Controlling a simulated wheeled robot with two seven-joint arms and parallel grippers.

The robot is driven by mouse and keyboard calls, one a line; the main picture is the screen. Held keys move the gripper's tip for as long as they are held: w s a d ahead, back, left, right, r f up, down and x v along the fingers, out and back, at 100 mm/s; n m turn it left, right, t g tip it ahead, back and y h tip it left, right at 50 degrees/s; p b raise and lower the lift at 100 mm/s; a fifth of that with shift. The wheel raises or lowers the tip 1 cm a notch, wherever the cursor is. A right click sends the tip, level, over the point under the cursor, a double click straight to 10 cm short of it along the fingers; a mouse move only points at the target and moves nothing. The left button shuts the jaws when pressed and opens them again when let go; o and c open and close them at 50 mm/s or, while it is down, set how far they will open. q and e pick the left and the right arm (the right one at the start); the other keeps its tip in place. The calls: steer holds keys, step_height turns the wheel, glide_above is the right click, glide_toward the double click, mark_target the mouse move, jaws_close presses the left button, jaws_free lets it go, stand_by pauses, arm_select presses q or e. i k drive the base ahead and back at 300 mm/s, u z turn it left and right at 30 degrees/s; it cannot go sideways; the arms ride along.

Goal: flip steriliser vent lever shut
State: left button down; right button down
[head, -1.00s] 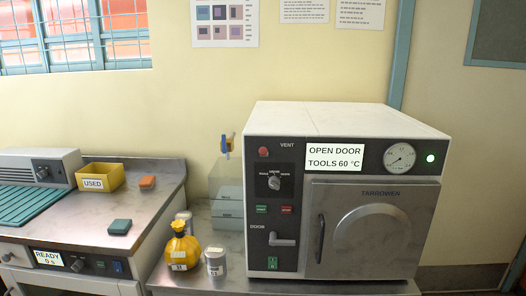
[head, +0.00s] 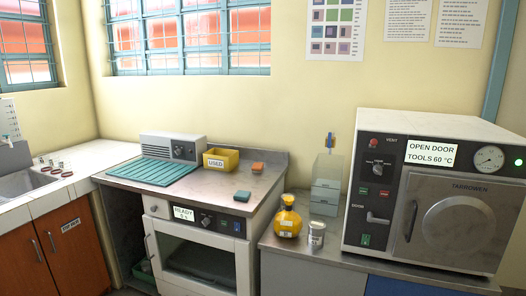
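The steriliser (head: 427,123) is a white box with a dark front panel on the counter at the right. Its display reads "OPEN DOOR TOOLS 60 °C". A red round part (head: 374,143) sits by the word VENT at the panel's upper left. A small blue and yellow fitting (head: 330,142) stands just left of the steriliser, above clear stacked boxes; I cannot tell whether it is the vent lever or which way it is set. The grey door handle lever (head: 377,219) lies by the word DOOR. The steriliser door (head: 455,228) looks shut. Neither gripper is in view.
A yellow tied bag (head: 287,222) and a grey tin (head: 316,236) stand in front of the boxes. A yellow USED tray (head: 221,160), an orange block (head: 257,168) and a teal block (head: 243,196) are on the left counter. A sink (head: 22,181) is at far left.

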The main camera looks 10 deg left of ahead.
mark_target(374, 142)
steer(key=u, duration=0.45)
steer(key=k, duration=0.55)
steer(key=u, duration=0.35)
steer(key=i, duration=1.45)
steer(key=z, duration=1.45)
steer(key=i, duration=0.85)
steer(key=z, duration=0.95)
